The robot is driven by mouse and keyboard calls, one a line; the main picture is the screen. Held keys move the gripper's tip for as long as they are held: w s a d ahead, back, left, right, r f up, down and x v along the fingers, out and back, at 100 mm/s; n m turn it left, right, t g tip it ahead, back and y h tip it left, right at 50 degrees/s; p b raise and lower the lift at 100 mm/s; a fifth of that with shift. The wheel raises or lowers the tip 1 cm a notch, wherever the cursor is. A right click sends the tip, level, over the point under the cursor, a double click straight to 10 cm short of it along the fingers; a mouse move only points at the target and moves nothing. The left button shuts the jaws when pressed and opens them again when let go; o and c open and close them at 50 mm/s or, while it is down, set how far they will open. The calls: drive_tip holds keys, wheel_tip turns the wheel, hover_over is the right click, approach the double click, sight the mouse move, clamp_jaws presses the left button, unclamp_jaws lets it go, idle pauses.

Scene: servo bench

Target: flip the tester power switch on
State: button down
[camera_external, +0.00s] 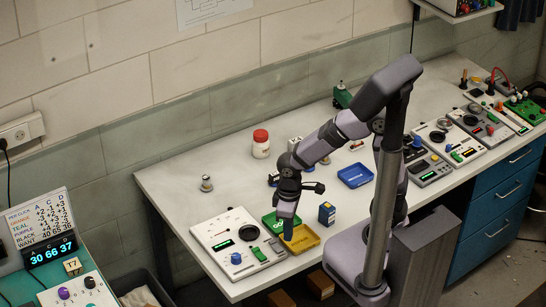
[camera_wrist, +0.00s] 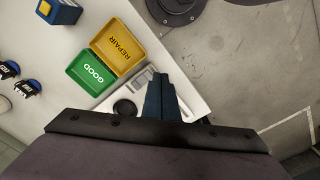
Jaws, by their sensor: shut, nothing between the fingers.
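A pale tester panel (camera_external: 238,243) lies at the near left end of the bench in the external view. It has a small green display, a dark round part, a green block and a blue knob. Part of the panel shows in the wrist view (camera_wrist: 104,104), with a dark disc and some small grey parts, partly hidden behind my gripper. I cannot make out the power switch or its position. My gripper (camera_external: 288,237) points down beside the panel, around the yellow tray. Its fingers are together and empty in the wrist view (camera_wrist: 163,100).
The yellow REPAIR tray (camera_wrist: 120,46) adjoins the green GOOD tray (camera_wrist: 91,72). A blue servo (camera_external: 326,214) stands right of the trays. A blue tray (camera_external: 355,175) and a red-lidded jar (camera_external: 261,144) stand farther back. More panels (camera_external: 427,168) line the right side.

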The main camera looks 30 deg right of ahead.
drive_tip(key=w+a+r+n, duration=0.2)
drive_tip(key=a+r+n, duration=0.1)
drive_tip(key=a, duration=0.2)
wheel_tip(320, 180, up, 4)
drive_tip(key=n+t, duration=0.2)
drive_tip(key=n, duration=0.2)
hover_over(255, 249)
drive_tip(key=s, duration=0.2)
drive_tip(key=shift+s+f+n+g, duration=0.1)
drive_tip(key=shift+s+n+g, duration=0.05)
drive_tip(key=shift+n, duration=0.45)
drive_tip(key=shift+s+n+g, duration=0.1)
drive_tip(key=shift+n+g, duration=0.05)
drive_tip(key=shift+n, duration=0.45)
drive_tip(key=f+p, duration=0.1)
drive_tip(key=f, duration=0.3)
drive_tip(key=w+f+p, duration=0.1)
drive_tip(key=f, duration=0.3)
drive_tip(key=f+p, duration=0.1)
drive_tip(key=f, duration=0.4)
drive_tip(key=shift+w+d+f, duration=0.1)
drive_tip(key=shift+w, duration=0.3)
drive_tip(key=shift+f, duration=0.35)
drive_tip(key=shift+w+f, duration=0.1)
